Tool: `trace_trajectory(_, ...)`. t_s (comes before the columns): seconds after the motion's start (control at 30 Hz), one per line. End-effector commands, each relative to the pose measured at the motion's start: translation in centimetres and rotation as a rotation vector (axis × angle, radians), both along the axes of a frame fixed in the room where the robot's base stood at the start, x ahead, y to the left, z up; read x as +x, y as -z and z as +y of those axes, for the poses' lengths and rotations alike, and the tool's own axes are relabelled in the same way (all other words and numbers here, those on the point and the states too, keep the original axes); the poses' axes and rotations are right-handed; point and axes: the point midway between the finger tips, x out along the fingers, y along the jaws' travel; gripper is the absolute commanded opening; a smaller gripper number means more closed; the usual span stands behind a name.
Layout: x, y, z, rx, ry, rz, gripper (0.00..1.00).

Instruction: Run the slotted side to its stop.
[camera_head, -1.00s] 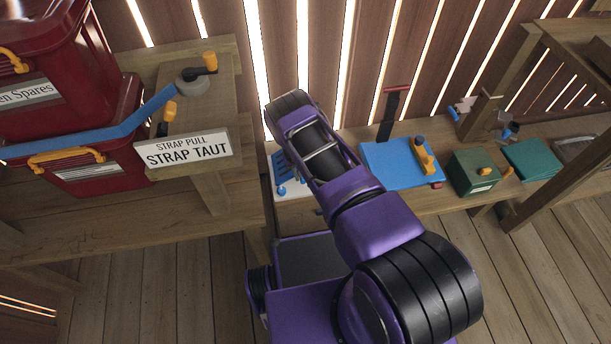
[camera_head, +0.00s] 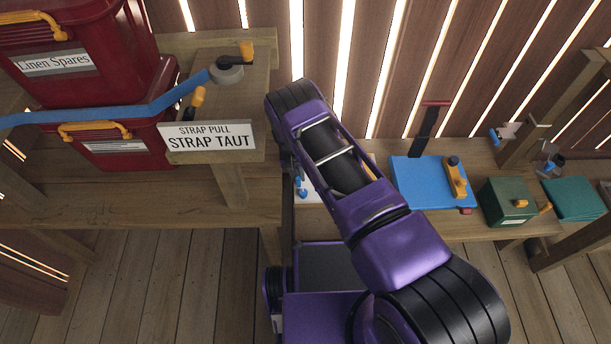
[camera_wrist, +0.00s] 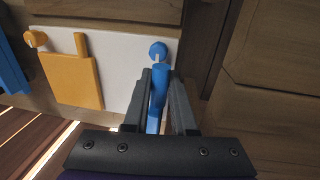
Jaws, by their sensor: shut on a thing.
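In the wrist view a white board (camera_wrist: 118,48) carries an orange plate (camera_wrist: 72,78) with an upright tab, and an orange knob (camera_wrist: 36,39) beside it. A blue upright piece (camera_wrist: 157,98) stands between the fingers of my gripper (camera_wrist: 161,80), which is shut on it. A blue knob (camera_wrist: 158,48) shows just beyond the fingertips. No slots show on the blue piece from here; its lower part is hidden by my gripper. In the head view my arm covers most of the white board (camera_head: 313,190); a blue knob (camera_head: 300,189) shows at its left.
Left, a wooden stand holds a blue strap (camera_head: 110,114), a "STRAP TAUT" sign (camera_head: 210,140) and red bins (camera_head: 110,60). Right of my arm are a blue board (camera_head: 418,180), a green box (camera_head: 505,202) and a teal pad (camera_head: 573,198). A wooden panel (camera_wrist: 265,110) stands close right of my gripper.

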Motion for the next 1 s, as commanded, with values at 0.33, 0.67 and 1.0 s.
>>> trace_trajectory(0.33,-0.83,0.33,1.28,0.002,0.002,0.019,0.0)
trace_trajectory(0.67,-0.76,0.28,1.42,0.003,0.001,0.017,0.34)
trace_trajectory(1.0,-0.31,0.08,1.11,0.001,0.001,0.008,0.54)
